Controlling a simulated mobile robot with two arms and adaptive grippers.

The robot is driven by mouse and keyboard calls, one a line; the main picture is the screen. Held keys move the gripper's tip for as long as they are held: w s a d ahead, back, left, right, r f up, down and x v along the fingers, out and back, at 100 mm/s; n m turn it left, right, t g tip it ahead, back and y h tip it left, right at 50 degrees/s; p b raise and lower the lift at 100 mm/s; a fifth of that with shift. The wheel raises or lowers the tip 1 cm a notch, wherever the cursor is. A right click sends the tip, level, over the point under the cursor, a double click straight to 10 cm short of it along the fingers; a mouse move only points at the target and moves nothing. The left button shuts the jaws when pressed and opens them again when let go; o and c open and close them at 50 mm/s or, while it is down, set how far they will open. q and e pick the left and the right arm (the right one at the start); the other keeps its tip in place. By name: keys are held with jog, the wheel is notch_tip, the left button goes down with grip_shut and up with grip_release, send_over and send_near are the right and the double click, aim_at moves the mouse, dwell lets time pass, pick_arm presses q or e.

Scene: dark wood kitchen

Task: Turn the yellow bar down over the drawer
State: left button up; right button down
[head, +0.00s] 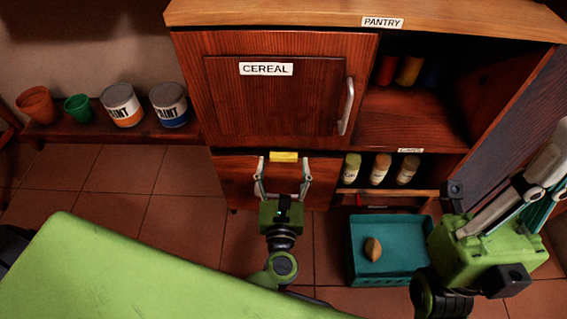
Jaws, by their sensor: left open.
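The yellow bar (284,157) lies level along the top edge of the drawer (236,180), just under the cereal cabinet door. The drawer's wooden front is shut or nearly so; my gripper covers part of it. My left gripper (284,168) is open in front of the drawer front, one finger to each side of the bar and slightly below it. I see nothing between its fingers, and contact with the bar cannot be told. My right gripper (532,180) is at the right, its fingers seen edge-on, so its opening cannot be told.
The cereal door (275,105) with its handle (346,106) is shut above. Open shelves on the right hold several jars (380,169). A teal crate (362,270) with a brown oval item (373,249) stands on the floor. Paint cans (122,104) and pots sit left.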

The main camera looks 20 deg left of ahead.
pick_arm(q)
jog(key=shift+w+a, duration=0.2)
jog(key=shift+w, duration=0.4)
jog(key=c, duration=1.1)
